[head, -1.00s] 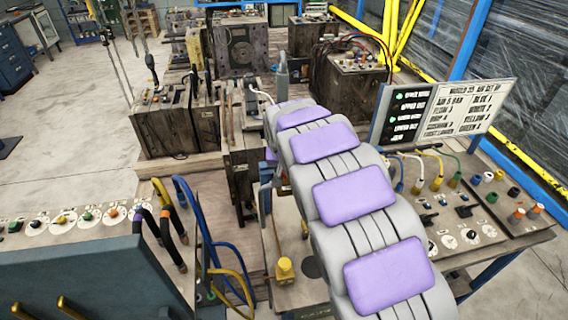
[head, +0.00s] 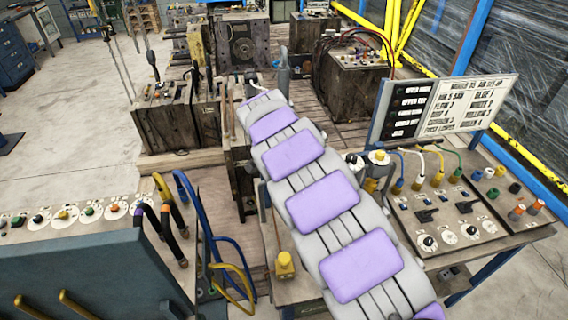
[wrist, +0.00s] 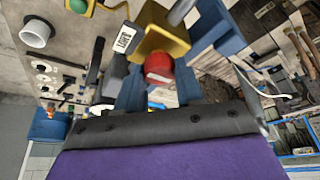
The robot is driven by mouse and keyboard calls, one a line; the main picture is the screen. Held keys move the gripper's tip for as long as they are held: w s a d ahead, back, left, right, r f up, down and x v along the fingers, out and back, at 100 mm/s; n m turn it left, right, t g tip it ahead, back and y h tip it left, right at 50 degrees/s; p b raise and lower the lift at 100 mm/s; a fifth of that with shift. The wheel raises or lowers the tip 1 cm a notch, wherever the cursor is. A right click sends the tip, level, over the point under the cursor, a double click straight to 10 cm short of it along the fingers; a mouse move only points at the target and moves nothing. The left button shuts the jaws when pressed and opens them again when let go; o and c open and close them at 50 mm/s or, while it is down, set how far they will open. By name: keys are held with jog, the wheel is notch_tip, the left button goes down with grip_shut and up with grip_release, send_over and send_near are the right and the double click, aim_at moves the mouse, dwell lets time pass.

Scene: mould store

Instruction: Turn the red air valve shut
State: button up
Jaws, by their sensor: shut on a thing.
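In the wrist view, the red air valve (wrist: 158,66) shows as a short red knob against a yellow, brass-like block (wrist: 163,40). My gripper (wrist: 160,82) has its blue-grey fingers on both sides of the red knob and is shut on it. How the knob is turned cannot be told from this view. In the head view, my purple and grey arm covers the middle of the bench, and it hides both my gripper and the red valve.
A sign board (head: 440,110) stands behind the right-hand bench (head: 470,243), which carries hoses, switches and dials. A yellow knob (head: 285,264) sits left of my arm. A dark panel (head: 80,275) with looped hoses is at the lower left. Wooden-sided machines (head: 180,115) stand behind; open floor lies left.

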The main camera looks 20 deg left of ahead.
jog(key=shift+r, duration=0.1)
jog(key=o, duration=1)
jog(key=shift+a, duration=0.15)
jog(key=p+v, duration=0.2)
jog(key=v, duration=1.5)
jog(key=shift+s, duration=0.1)
